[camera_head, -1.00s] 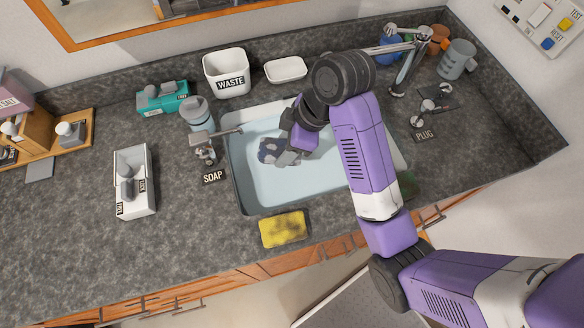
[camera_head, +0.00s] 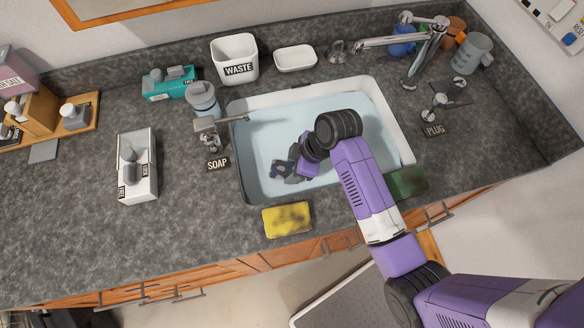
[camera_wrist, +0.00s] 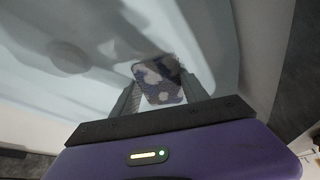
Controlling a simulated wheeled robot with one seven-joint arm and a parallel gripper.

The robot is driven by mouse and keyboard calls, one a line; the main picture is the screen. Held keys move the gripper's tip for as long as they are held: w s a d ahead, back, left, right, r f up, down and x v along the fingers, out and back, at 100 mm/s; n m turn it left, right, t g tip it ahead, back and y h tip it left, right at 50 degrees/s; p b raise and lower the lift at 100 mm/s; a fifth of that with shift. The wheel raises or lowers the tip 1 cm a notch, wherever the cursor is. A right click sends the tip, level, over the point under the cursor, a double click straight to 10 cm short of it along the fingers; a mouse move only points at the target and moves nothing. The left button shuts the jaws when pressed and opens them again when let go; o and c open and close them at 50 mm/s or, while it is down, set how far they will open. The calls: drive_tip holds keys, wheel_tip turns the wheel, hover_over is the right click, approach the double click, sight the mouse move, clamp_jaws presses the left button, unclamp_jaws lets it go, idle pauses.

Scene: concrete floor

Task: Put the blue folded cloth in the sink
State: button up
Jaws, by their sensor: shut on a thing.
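The sink (camera_head: 372,115) is a pale basin set in the dark grey counter. My gripper (camera_head: 292,173) is inside the sink's outline, over the left front part of the basin. It is shut on the folded cloth (camera_head: 279,170), which shows dark blue with pale patches. In the wrist view the cloth (camera_wrist: 160,78) sticks out between the two fingers (camera_wrist: 160,96), with the pale basin beyond it. My wrist hides part of the cloth in the head view. I cannot tell whether the cloth touches the basin floor.
A yellow sponge (camera_head: 287,220) lies at the sink's front edge and a green one (camera_head: 408,183) at its right front corner. The soap dispenser (camera_head: 208,137) stands on the left. The faucet (camera_head: 415,45), waste bin (camera_head: 235,60) and white dish (camera_head: 295,58) are behind.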

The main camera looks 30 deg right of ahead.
drive_tip(key=shift+f, duration=0.3)
drive_tip(key=shift+f, duration=0.15)
drive_tip(key=o, duration=1.5)
drive_tip(key=shift+c, duration=0.2)
drive_tip(key=v, duration=1.2)
drive_tip(key=shift+w, duration=0.1)
